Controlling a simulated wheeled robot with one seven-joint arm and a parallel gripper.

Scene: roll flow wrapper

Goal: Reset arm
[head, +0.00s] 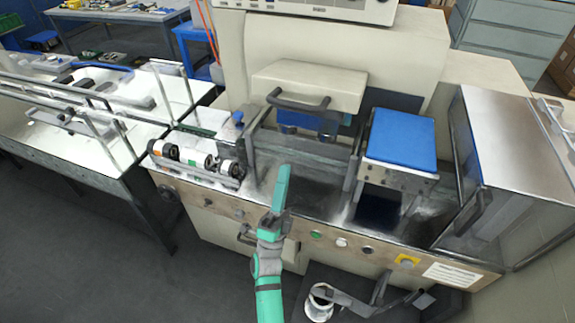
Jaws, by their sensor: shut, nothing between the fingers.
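My gripper (283,186) is in the middle of the head view, at the end of my green and grey arm that rises from the bottom edge. Its green fingers are together and nothing shows between them. The fingertips point up in the picture, in front of the roll flow wrapper (215,207). In the picture they overlap the machine's dark metal deck. I cannot tell how far above or in front of the deck they are.
Rollers (195,158) sit left of my gripper. A metal box (505,145) stands at the right, a conveyor table (75,150) at the left. Dark floor (90,270) is clear at lower left.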

